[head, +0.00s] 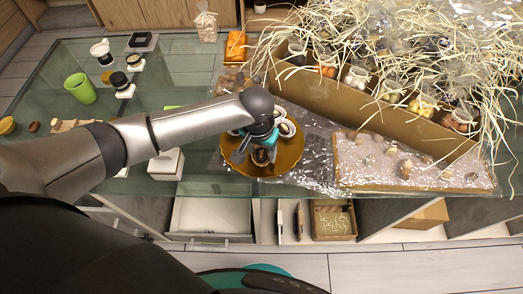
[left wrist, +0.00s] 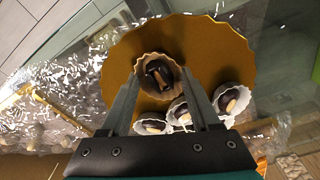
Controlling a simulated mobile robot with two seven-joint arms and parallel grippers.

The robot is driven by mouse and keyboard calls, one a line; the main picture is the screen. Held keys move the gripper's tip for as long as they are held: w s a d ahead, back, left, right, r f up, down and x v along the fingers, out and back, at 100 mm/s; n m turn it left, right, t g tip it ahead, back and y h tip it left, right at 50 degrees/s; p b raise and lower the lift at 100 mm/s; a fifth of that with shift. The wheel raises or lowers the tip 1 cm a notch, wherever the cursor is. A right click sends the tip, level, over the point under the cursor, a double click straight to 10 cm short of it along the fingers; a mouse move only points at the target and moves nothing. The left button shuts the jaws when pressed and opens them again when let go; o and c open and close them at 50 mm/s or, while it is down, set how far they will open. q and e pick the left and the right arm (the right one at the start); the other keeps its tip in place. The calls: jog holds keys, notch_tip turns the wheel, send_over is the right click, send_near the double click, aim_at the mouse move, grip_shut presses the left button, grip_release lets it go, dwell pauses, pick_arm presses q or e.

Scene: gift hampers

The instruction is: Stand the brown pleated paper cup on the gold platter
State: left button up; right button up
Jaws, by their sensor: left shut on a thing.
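The gold platter (head: 284,166) lies on the glass counter, with a scalloped rim that shows in the left wrist view (left wrist: 225,50). My left gripper (head: 260,150) is over the platter, pointing down. In the left wrist view its fingers (left wrist: 158,82) are shut on a tan-brown pleated paper cup (left wrist: 144,66) holding a dark chocolate. The cup looks upright and is over the platter, near its rim. I cannot tell whether its base touches the platter. Three paler pleated cups with dark, nut-topped sweets, one of them here (left wrist: 229,98), stand on the platter beside it. My right gripper is not in view.
A long cardboard hamper box (head: 365,112) with straw and jars stands right of the platter. A green cup (head: 80,88) and small dishes are at the left. A white block (head: 166,164) stands left of the platter.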

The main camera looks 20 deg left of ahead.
pick_arm(q)
jog(key=o, duration=1.3)
jog(key=shift+f, duration=0.1)
jog(key=r+p, duration=0.1)
jog(key=r, duration=0.3)
jog(key=s+r+p, duration=0.1)
jog(key=r, duration=0.3)
jog(key=r+p, duration=0.1)
jog(key=r, duration=0.3)
jog(key=shift+s+a+r, duration=0.1)
jog(key=shift+s+r, duration=0.05)
jog(key=shift+s, duration=0.05)
